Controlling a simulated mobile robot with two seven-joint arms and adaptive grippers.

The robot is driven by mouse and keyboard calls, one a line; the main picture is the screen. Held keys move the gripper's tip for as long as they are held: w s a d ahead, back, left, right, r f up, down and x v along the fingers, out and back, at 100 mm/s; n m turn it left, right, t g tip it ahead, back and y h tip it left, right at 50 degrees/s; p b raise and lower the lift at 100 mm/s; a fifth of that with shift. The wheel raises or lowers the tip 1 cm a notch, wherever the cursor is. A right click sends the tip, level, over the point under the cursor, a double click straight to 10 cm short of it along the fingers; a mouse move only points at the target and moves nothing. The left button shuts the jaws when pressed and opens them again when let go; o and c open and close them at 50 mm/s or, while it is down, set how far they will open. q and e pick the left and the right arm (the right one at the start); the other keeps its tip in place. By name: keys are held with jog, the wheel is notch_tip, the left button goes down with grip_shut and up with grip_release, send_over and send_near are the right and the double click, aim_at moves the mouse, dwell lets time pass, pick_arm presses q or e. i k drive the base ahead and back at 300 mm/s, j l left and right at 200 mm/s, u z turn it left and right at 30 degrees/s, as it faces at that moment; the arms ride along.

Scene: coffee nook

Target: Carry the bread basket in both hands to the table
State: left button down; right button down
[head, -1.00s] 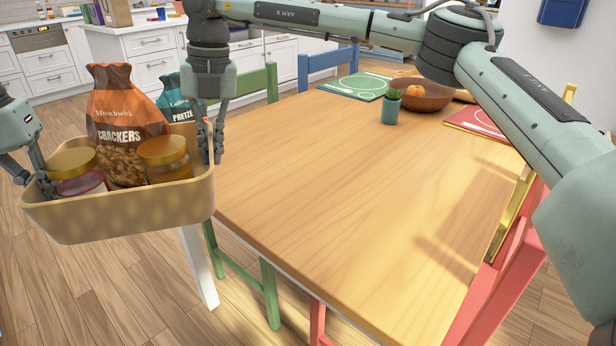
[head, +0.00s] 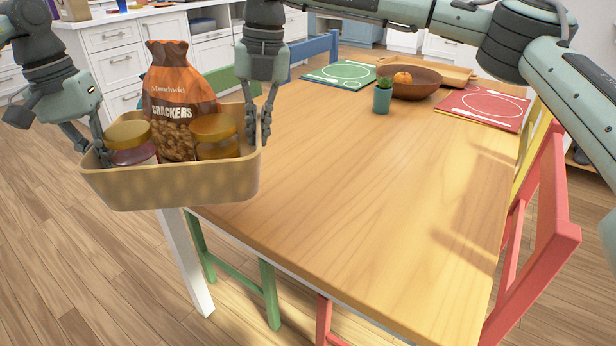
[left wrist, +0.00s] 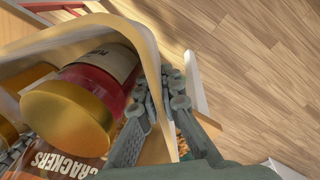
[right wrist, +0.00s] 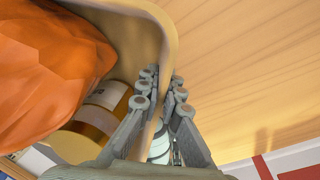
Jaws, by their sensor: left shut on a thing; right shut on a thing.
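The tan bread basket (head: 175,185) is held up at the left end of the wooden table (head: 370,190), its right part overlapping the table corner in the head view. It holds an orange crackers bag (head: 178,100) and two gold-lidded jars, one red (head: 133,145) and one amber (head: 215,138). My left gripper (head: 95,145) is shut on the basket's left wall; the left wrist view shows the rim (left wrist: 152,60) between its fingers. My right gripper (head: 258,125) is shut on the right wall; the right wrist view shows that rim (right wrist: 165,50) between its fingers.
The near and middle tabletop is clear. At the far end are a small potted plant (head: 382,97), a brown bowl (head: 416,84), a green placemat (head: 340,75) and a red placemat (head: 486,108). Green, blue, yellow and red chairs (head: 535,235) stand around the table.

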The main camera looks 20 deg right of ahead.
aim_at(290, 187)
jog(key=i+j+z, duration=0.2)
jog(key=j+z, duration=0.3)
jog(key=i+j+z, duration=0.1)
jog(key=j+z, duration=0.85)
